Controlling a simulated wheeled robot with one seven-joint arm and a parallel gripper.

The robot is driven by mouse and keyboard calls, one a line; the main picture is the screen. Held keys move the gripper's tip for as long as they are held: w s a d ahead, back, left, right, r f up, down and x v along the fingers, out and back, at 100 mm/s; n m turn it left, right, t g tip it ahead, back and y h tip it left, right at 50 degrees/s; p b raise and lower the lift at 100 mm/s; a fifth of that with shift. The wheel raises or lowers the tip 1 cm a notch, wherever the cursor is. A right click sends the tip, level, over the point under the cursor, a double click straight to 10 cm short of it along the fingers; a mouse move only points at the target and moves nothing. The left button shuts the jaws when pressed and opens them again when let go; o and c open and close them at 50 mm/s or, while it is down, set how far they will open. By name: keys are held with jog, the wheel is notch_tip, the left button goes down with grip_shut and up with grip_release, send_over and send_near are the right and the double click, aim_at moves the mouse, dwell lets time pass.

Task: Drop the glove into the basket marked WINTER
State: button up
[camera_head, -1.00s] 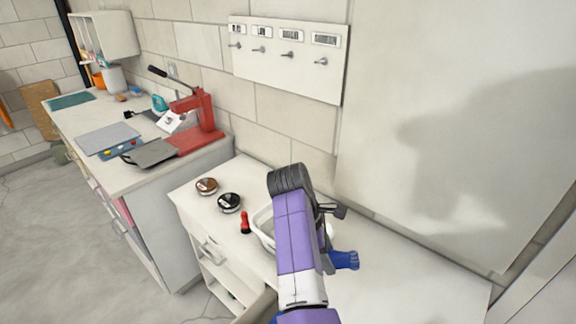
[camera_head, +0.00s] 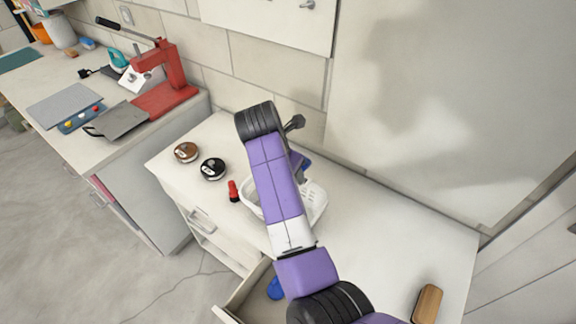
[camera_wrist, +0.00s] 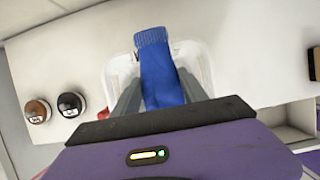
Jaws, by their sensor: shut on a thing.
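The blue glove (camera_wrist: 158,72) is held between the two fingers of my gripper (camera_wrist: 157,95) in the wrist view. Its cuff points away from the gripper. Behind it is a white basket (camera_wrist: 120,68), with the glove in front of its middle. In the head view the basket (camera_head: 317,203) stands on the white counter, partly hidden by my arm. A small blue part of the glove (camera_head: 305,165) shows beside my arm, over the basket's far side. No WINTER mark is readable on the basket in either view.
Two round tins, one brown (camera_head: 186,152) and one black (camera_head: 213,168), and a red bottle (camera_head: 233,191) sit left of the basket. A brush (camera_head: 427,304) lies at the counter's right. An open drawer (camera_head: 240,297) holds something blue (camera_head: 275,288). The counter's right is mostly clear.

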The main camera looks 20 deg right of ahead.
jog(key=shift+f+b, duration=0.85)
jog(key=shift+b, duration=0.05)
jog(key=o, duration=1.5)
jog(key=shift+c, duration=0.2)
jog(key=shift+b+v, duration=0.45)
jog(key=shift+v, duration=3.5)
